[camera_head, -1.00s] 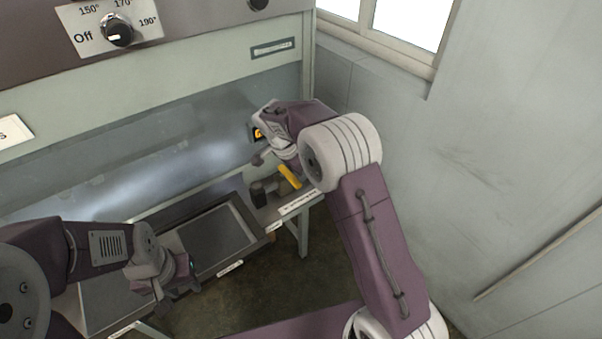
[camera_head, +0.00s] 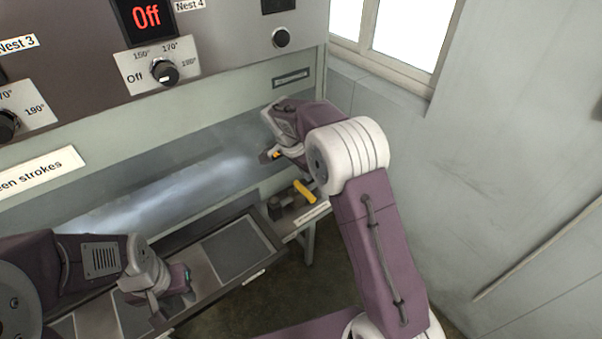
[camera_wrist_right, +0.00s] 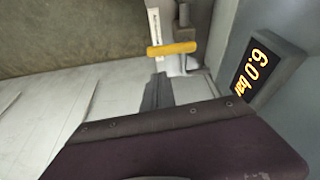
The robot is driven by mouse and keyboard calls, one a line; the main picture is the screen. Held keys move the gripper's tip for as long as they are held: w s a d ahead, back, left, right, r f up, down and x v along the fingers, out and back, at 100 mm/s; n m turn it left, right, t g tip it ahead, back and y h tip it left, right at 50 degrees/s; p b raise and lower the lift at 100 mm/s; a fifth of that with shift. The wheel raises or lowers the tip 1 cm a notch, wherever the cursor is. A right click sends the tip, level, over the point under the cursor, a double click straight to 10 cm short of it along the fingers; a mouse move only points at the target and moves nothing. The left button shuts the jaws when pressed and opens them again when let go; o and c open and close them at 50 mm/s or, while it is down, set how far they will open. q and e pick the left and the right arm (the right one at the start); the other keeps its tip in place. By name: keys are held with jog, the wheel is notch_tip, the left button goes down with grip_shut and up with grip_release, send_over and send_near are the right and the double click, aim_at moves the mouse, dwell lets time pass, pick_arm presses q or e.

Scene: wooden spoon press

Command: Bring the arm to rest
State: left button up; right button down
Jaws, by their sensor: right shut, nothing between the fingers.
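My right arm comes up from the lower right in the head view, and its gripper (camera_head: 270,155) is at the right end of the press front. That gripper is shut and empty, above and to the left of a yellow handle (camera_head: 305,192). In the right wrist view the dark fingers (camera_wrist_right: 157,92) point toward the same yellow handle (camera_wrist_right: 172,48) and look apart from it. My left gripper (camera_head: 172,296) hangs over the trays at the lower left in the head view. Its fingers are too small and dark to tell open from shut.
The press panel has dials (camera_head: 164,72) and a red "Off" display (camera_head: 147,15). A tray with a grey plate (camera_head: 237,250) lies below the press opening. A lit display reading 6.0 bar (camera_wrist_right: 257,75) is close to my right wrist. A bare wall (camera_head: 520,150) stands to the right.

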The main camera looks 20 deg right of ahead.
jog(key=s+d+r, duration=0.2)
jog(key=s+r, duration=0.2)
jog(key=s, duration=0.3)
pick_arm(q)
jog(key=shift+w+d, duration=0.1)
jog(key=shift+d, duration=0.05)
pick_arm(e)
jog(key=s+a+f+n+y, duration=0.1)
jog(key=s+f+n, duration=0.3)
jog(key=s+n, duration=0.2)
jog(key=s+a+f+n+y, duration=0.2)
jog(key=s+f+n, duration=0.3)
jog(key=s, duration=0.6)
jog(key=shift+a+n+y, duration=0.2)
jog(key=shift+n+y, duration=0.1)
jog(key=shift+n, duration=0.5)
